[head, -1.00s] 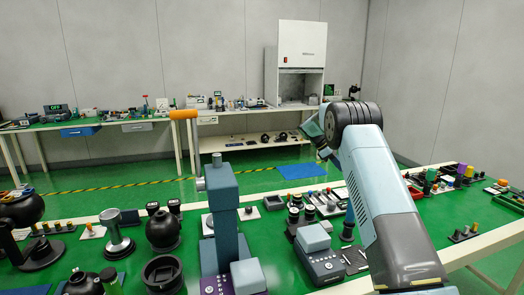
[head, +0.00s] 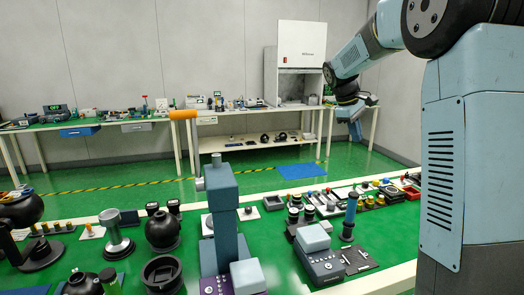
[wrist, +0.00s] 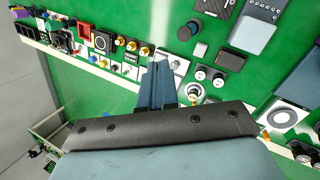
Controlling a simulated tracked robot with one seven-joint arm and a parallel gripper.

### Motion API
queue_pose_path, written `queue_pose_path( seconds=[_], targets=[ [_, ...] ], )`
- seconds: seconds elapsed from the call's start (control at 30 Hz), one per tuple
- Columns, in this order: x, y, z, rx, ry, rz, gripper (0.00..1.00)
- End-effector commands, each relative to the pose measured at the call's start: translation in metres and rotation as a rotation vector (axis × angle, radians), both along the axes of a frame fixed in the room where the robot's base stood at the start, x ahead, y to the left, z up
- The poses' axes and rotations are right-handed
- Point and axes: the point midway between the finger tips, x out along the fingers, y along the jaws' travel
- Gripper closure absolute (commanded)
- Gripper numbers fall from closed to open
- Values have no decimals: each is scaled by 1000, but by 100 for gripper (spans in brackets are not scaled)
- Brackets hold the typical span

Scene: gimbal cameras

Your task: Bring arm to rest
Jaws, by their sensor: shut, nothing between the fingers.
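My gripper (head: 355,130) hangs at the end of my arm in the head view, above the far edge of the bench and well clear of the things on it. It points downward and holds nothing. In the wrist view my gripper (wrist: 157,82) shows as two dark blue fingers close together, over the green bench top. Small round-topped parts and plates lie below the fingers. My raised arm fills the right side of the head view.
A white cabinet (head: 301,45) stands at the back wall.

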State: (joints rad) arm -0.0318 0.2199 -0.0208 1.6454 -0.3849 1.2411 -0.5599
Motion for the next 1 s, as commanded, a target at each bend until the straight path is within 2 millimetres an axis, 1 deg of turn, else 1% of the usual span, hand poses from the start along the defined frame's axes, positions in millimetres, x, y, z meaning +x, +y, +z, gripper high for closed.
queue_pose_path(
  seconds=[0.03, 0.2, 0.33, 0.5, 0.73, 0.87, 1.0],
  targets=[
    [-16, 2, 9, 16, -24, -17, 100],
    [-65, 10, 25, 78, -103, -85, 100],
    [-102, 16, 33, 126, -161, -138, 100],
    [-152, 25, 38, 192, -232, -210, 100],
    [-218, 37, 36, 283, -326, -309, 100],
    [-255, 43, 29, 337, -375, -366, 100],
    [-292, 50, 17, 395, -426, -429, 100]
  ],
)
